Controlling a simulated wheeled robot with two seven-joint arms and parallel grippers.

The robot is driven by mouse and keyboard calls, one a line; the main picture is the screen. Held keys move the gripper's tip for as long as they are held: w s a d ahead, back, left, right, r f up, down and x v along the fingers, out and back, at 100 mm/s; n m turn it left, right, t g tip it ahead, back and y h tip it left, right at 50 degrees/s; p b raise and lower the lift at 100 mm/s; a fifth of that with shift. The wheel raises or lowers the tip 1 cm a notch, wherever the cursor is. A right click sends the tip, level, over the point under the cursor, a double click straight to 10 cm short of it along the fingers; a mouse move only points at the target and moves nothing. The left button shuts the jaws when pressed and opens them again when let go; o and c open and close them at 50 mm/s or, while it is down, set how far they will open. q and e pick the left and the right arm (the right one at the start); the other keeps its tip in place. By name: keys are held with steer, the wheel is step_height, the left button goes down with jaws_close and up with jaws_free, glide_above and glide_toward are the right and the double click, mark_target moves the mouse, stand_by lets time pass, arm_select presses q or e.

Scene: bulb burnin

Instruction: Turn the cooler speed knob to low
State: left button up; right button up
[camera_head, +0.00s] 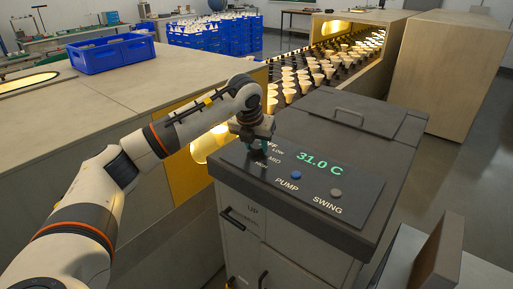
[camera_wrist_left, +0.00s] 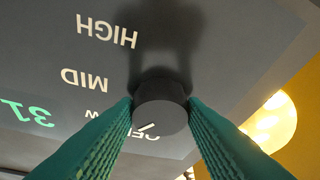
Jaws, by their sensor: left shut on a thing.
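The cooler (camera_head: 330,130) is a dark grey cabinet with a sloped panel reading 31.0 C in green. Its speed knob (camera_wrist_left: 160,92) is a dark round knob with a short white pointer line near its lower left edge. The labels HIGH, MID, a partly hidden LOW and OFF show upside down beside it in the wrist view. The pointer lies close to the OFF lettering; its exact setting is hard to tell. My left gripper (camera_wrist_left: 160,112) is shut on the knob, one green finger on each side. In the head view the gripper (camera_head: 257,148) covers the knob. My right gripper is out of view.
A blue PUMP button (camera_head: 295,175) and a grey SWING button (camera_head: 335,192) sit on the same panel. A handle (camera_head: 349,113) stands on the cooler's top. Behind are a conveyor of lit bulbs (camera_head: 303,75) and blue crates (camera_head: 112,53). Floor shows at the right.

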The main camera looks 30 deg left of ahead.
arm_select(q)
steer(key=shift+r+m, duration=0.1)
steer(key=shift+m, duration=0.5)
steer(key=o, duration=1)
steer(key=shift+s+r+h+b, duration=0.15)
steer(key=shift+r+h+b, duration=0.15)
steer(key=shift+r+b, duration=0.1)
steer(key=b+v, duration=0.2)
steer(key=v, duration=0.9)
steer(key=shift+s, duration=0.2)
steer(key=shift+f, duration=0.1)
